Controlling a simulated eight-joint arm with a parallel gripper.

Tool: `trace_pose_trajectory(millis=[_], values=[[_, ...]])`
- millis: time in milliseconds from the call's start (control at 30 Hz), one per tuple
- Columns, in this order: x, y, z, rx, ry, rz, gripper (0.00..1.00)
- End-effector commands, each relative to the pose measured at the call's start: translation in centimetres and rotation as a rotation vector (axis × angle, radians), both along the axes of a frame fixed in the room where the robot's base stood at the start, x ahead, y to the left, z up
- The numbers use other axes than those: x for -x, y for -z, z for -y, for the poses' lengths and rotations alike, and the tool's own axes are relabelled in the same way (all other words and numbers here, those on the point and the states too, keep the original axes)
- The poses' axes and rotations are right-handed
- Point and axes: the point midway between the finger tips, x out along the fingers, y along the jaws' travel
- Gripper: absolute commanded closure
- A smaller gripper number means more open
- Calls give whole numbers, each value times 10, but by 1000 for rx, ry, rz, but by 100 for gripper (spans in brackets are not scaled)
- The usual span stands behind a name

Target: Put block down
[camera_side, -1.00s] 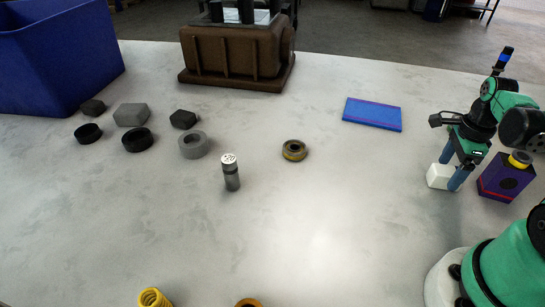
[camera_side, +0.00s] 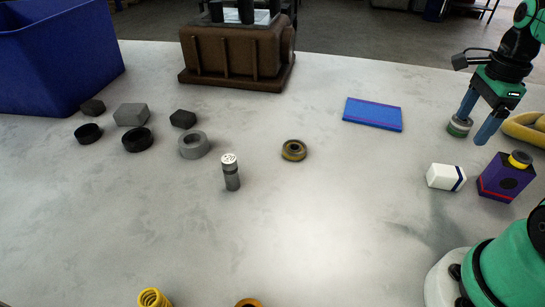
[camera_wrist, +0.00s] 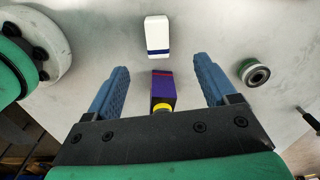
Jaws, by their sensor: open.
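The white block (camera_side: 445,177) with a dark blue stripe at one end lies on the grey table at the right, beside the purple box. It also shows in the wrist view (camera_wrist: 157,36), lying beyond the fingertips. My gripper (camera_side: 475,124) is raised above the table, behind and above the block, apart from it. Its blue fingers are spread with nothing between them. In the wrist view my gripper (camera_wrist: 163,68) is open, with the purple box visible below, between the fingers.
The purple box (camera_side: 504,179) with a yellow cap stands right of the block. A blue flat box (camera_side: 372,113) lies farther back.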

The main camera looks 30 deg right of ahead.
Motion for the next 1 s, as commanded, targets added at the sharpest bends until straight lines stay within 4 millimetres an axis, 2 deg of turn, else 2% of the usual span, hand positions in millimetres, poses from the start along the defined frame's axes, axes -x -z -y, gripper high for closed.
trace_pose_trajectory(millis=[67,167,300,400,500,633,1000], values=[[-15,1,-17,48,-247,42,22],[-39,2,-49,156,-712,117,22],[-65,1,-100,361,-1390,215,22],[-75,0,-132,510,-1765,263,22],[-79,-1,-154,627,-2006,290,22],[-81,-2,-165,699,-2133,302,22],[-81,-3,-165,702,-2140,300,22]])
